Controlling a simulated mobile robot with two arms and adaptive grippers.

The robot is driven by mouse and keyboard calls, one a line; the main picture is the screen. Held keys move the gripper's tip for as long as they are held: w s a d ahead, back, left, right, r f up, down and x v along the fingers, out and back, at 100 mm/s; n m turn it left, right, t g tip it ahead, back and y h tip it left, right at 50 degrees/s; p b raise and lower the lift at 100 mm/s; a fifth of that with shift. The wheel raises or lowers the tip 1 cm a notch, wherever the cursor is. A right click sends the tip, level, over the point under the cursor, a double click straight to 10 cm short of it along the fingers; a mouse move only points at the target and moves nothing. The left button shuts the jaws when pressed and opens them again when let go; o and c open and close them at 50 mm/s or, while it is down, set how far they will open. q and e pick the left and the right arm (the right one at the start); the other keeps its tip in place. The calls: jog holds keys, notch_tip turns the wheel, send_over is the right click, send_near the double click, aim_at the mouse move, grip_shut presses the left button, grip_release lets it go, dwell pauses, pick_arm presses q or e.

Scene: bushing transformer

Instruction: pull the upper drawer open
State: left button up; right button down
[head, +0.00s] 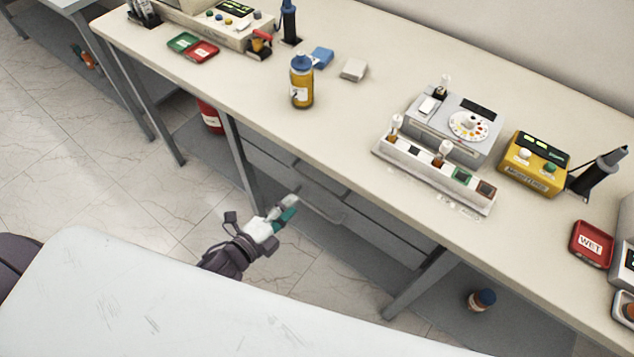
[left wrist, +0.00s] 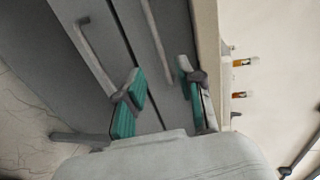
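A grey drawer unit (head: 375,232) hangs under the beige bench, with its drawers looking shut. The upper drawer's bar handle (left wrist: 153,38) shows in the left wrist view, with the lower drawer's handle (left wrist: 93,55) to its left. My left gripper (head: 286,208) is in front of the drawer fronts in the head view. In the left wrist view the left gripper (left wrist: 163,92) is open, its teal-padded fingers apart. The upper handle runs into the space between them; I cannot tell whether it touches either pad. My right gripper is not in view.
The bench top (head: 345,110) overhangs the drawers. A bench leg (head: 243,165) stands left of the gripper and another (head: 420,283) to the right. A white surface (head: 200,305) fills the foreground. A small brown bottle (head: 481,300) stands on the floor under the bench.

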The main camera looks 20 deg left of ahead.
aim_at(316, 182)
pick_arm(q)
jog(key=p+x, duration=0.1)
jog(key=x, duration=1)
grip_shut()
